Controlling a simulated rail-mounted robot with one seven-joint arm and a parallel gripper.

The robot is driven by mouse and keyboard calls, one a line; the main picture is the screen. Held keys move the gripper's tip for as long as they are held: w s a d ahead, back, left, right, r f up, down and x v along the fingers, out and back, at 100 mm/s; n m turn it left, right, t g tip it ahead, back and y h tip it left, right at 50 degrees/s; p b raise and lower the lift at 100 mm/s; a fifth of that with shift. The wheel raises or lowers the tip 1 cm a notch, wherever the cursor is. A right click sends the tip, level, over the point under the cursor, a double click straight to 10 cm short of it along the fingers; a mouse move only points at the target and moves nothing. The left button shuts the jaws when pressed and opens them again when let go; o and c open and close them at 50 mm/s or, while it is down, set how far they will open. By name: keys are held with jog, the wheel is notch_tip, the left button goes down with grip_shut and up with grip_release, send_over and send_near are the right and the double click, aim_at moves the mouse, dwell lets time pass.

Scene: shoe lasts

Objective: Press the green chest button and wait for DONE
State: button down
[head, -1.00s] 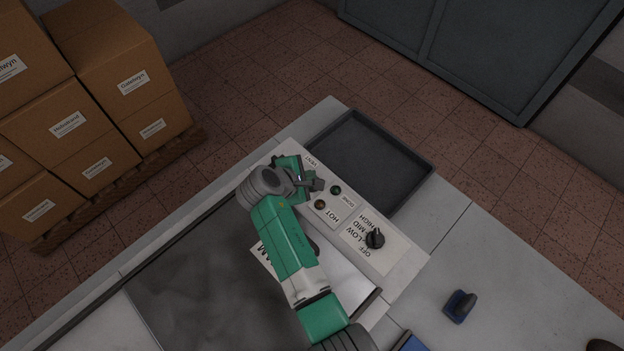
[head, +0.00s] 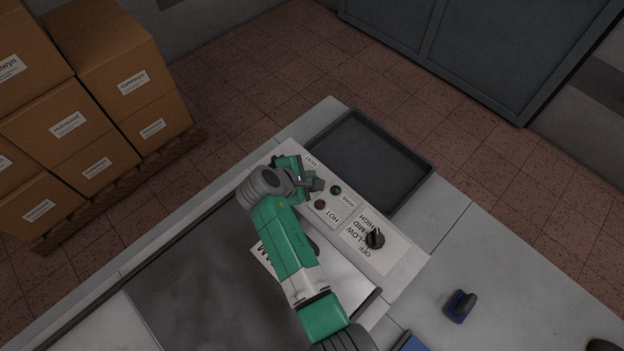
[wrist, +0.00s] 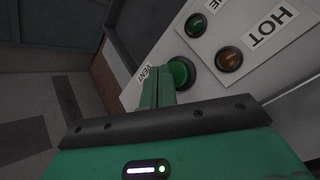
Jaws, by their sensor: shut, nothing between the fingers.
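The green button (wrist: 181,73) shows in the wrist view beside the VENT label (wrist: 146,78). My gripper (wrist: 163,84) is shut and empty, its fingertips right at the button's left edge. I cannot tell whether they touch or press it. In the head view my gripper (head: 316,185) is over the panel (head: 405,262), and the button is hidden behind it. The small dark green DONE lamp (head: 336,190) looks unlit; it also shows in the wrist view (wrist: 196,25). The HOT lamp (head: 320,204) is dull amber, also in the wrist view (wrist: 229,58).
A black knob (head: 375,238) with OFF, LOW, MID, HIGH marks stands on the panel. An empty dark tray (head: 425,170) lies behind the panel. A blue-based object with a dark handle (head: 460,306) sits at right. Stacked boxes (head: 133,85) are at left.

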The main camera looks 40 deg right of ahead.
jog(key=shift+f, duration=0.4)
jog(key=shift+f, duration=0.4)
dwell(0.7)
jog(key=shift+r+p, duration=0.7)
jog(key=shift+r, duration=0.1)
notch_tip(320, 180, up, 5)
jog(key=p, duration=0.5)
jog(key=shift+r, duration=0.15)
